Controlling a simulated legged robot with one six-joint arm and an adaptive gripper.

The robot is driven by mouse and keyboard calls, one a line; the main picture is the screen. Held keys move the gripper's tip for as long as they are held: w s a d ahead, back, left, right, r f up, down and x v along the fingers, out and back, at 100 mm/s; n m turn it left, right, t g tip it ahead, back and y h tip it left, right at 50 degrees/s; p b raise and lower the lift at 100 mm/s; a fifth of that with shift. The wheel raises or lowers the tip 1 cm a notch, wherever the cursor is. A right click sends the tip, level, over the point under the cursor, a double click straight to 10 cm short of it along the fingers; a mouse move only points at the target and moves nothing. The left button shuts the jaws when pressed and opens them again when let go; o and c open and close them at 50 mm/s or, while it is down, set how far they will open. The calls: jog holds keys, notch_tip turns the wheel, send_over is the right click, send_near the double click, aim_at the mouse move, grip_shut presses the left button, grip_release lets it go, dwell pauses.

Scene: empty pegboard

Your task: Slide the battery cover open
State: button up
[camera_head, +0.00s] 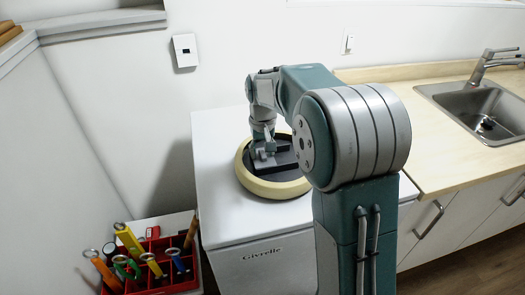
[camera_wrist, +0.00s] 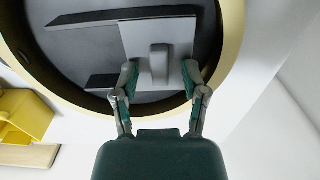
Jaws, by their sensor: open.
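The battery cover (camera_wrist: 135,38) is a flat grey plate with a raised rounded tab (camera_wrist: 160,62), set between two dark rails on a round dark base with a cream rim (camera_wrist: 236,30). In the head view, the cream-rimmed base (camera_head: 275,190) lies on the white cabinet top, partly hidden by my arm. My gripper (camera_wrist: 160,80) is open, with one finger on each side of the tab's near end. Whether the fingers touch the tab cannot be told. In the head view my gripper (camera_head: 264,138) points down over the base, and the cover there is hard to make out.
A red divided box (camera_head: 165,285) of tools with coloured handles stands at lower left. A yellow object (camera_wrist: 25,115) shows at left in the wrist view. A wooden counter (camera_head: 440,130) with a sink (camera_head: 485,105) is at right. The white cabinet top (camera_head: 215,135) is clear around the base.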

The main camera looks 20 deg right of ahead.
aim_at(283, 161)
jog(key=shift+f, duration=0.1)
grip_shut()
jog(key=shift+d, duration=3.15)
grip_release()
jog(key=shift+a, duration=0.1)
